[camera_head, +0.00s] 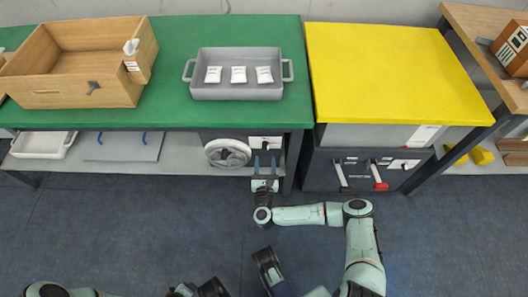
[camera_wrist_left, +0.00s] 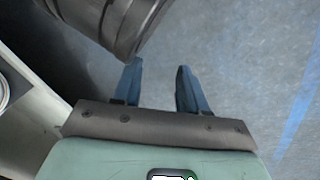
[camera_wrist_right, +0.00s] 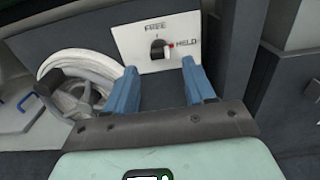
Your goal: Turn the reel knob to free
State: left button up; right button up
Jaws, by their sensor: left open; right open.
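The reel knob (camera_wrist_right: 158,49) is a dark knob on a white plate marked FREE at the top and HELD at the right. The plate also shows in the head view (camera_head: 265,142), beside the hose reel (camera_head: 227,153). My right gripper (camera_head: 265,163) is open and empty, in front of and a little below the plate; in the right wrist view its fingers (camera_wrist_right: 162,82) stand either side of the knob, apart from it. My left gripper (camera_wrist_left: 158,82) is open and empty over the floor.
The reel with white hose (camera_wrist_right: 92,82) is close left of my right gripper. A green bench (camera_head: 170,85) overhangs it, with a grey tray (camera_head: 238,92) and wooden box (camera_head: 80,99) on top. A yellow-topped cabinet (camera_head: 395,70) with handles stands right. The floor in front is open.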

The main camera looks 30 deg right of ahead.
aim_at(265, 146)
pick_arm(q)
jog(key=shift+s+a+f+g+b, duration=0.2)
jog(key=shift+s+f+g+b, duration=0.4)
jog(key=shift+s+f, duration=0.75)
pick_arm(e)
jog(key=shift+x, duration=2.8)
pick_arm(q)
jog(key=shift+r, duration=0.1)
pick_arm(e)
jog(key=shift+a, duration=0.1)
grip_shut()
